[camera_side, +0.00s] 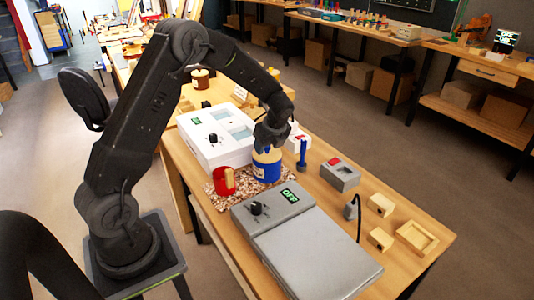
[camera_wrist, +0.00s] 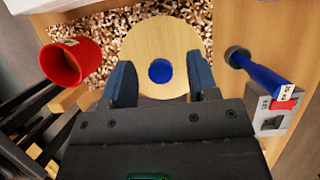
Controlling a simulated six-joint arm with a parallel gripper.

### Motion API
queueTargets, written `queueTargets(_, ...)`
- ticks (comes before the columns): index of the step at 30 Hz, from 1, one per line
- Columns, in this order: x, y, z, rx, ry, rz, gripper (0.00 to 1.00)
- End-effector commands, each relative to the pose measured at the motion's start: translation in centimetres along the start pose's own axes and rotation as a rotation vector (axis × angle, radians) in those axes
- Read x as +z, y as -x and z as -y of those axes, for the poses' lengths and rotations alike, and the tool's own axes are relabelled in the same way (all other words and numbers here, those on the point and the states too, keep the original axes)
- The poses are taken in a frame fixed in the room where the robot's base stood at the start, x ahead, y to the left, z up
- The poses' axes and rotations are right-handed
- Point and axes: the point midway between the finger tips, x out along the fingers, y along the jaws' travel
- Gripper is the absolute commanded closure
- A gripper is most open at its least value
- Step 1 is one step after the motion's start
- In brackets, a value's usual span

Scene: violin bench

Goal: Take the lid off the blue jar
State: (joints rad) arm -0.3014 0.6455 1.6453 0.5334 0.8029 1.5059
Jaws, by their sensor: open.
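The blue jar (camera_side: 267,173) stands upright on a speckled brown mat on the bench. Its round pale wooden lid (camera_wrist: 160,35) is on top and has a blue knob (camera_wrist: 160,71) in the middle. In the side view, the lid (camera_side: 266,155) is partly hidden by my gripper (camera_side: 268,146), which points down just above it. In the wrist view, my gripper (camera_wrist: 162,78) is open. Its two dark blue fingers are on either side of the knob, with a gap to it on both sides. The jar's body is hidden under the lid there.
A red cup (camera_side: 224,181) stands left of the jar on the mat (camera_side: 217,203). A blue upright tool (camera_side: 302,155) and a grey box with a red switch (camera_side: 340,176) are to the right. A white device (camera_side: 206,150) is behind, a grey device (camera_side: 310,250) in front.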

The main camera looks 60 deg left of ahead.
Motion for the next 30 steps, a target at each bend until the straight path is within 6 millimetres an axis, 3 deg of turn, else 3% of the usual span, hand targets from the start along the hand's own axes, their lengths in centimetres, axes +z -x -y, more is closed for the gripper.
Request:
queueTargets(2, 0.01, 0.03, 0.01, 0.0, 0.0, 0.0, 0.48)
queueTargets(18, 0.0, 0.05, 0.01, 0.0, 0.0, 0.0, 1.0)
queueTargets(30, 0.32, 0.78, 0.06, -0.002, 0.0, 0.001, 1.0)
